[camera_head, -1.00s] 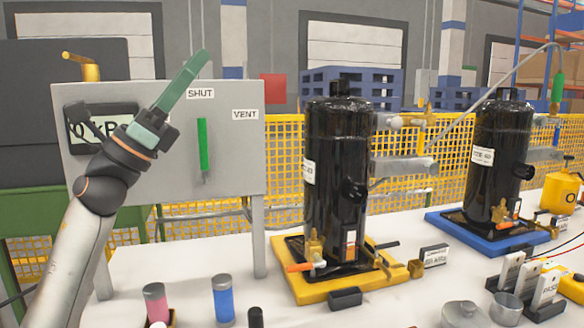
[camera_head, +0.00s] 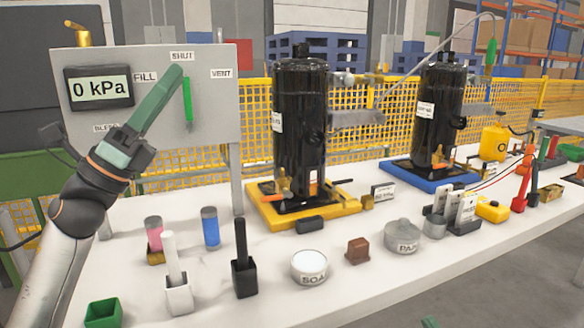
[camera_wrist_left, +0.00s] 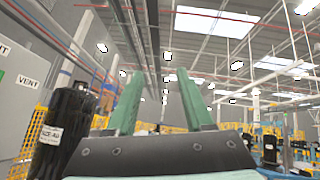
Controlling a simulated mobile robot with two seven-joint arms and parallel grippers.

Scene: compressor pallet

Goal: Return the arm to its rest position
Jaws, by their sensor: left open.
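My left arm rises from the lower left in the head view. Its gripper (camera_head: 174,78) points up and right in front of the grey panel (camera_head: 215,130). The green fingers overlap the panel between the FILL label and the green lever (camera_head: 187,101); contact cannot be told. In the left wrist view the two fingers of the gripper (camera_wrist_left: 158,76) stand apart with nothing between them. The panel's display (camera_head: 100,90) reads 0 kPa. A small green tip at the bottom edge of the head view may be my right gripper (camera_head: 429,322); its jaws cannot be made out.
The white table (camera_head: 265,235) holds a black compressor (camera_head: 300,130) on a yellow tray (camera_head: 275,218) and another (camera_head: 436,115) on a blue tray (camera_head: 400,173). Cups, brushes and tins stand along the front. A yellow fence (camera_head: 255,120) runs behind.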

